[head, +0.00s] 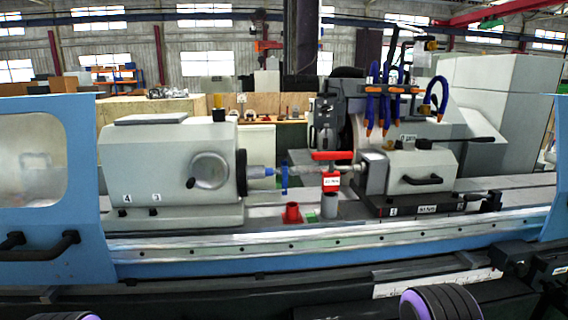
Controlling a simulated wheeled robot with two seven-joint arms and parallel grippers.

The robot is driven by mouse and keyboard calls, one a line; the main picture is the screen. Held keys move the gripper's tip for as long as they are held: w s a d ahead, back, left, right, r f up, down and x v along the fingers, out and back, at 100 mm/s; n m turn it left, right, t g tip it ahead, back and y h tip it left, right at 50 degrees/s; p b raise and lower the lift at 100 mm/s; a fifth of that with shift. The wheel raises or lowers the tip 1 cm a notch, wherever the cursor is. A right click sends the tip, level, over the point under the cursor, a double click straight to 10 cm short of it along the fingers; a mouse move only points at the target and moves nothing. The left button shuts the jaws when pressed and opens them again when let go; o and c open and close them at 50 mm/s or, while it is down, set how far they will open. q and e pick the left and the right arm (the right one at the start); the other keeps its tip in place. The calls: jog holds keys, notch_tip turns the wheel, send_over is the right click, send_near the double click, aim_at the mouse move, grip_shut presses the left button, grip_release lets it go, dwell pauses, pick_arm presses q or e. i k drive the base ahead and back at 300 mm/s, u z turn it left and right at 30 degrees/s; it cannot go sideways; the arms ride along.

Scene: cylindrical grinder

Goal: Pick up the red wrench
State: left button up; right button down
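I cannot make out a clear wrench shape. Several red things show near the middle of the grinder. A flat red bar (332,155) lies level above the workpiece line. A red block with a white label (330,182) is just below it. A short red cylinder (292,213) stands on the machine bed to the left, beside a small green piece (311,216). Which of these, if any, is the red wrench is too small to tell.
The grey workhead (165,165) stands left and the grey tailstock (420,172) right. A blue clamp (284,178) is on the shaft between them. Blue coolant hoses (387,90) hang above. Blue door panels (85,130) flank the opening. A long rail (240,243) runs along the front.

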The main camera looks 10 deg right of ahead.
aim_at(330, 179)
jog(key=k, duration=0.45)
jog(key=z, duration=0.8)
jog(key=i, duration=1.2)
jog(key=z, duration=0.05)
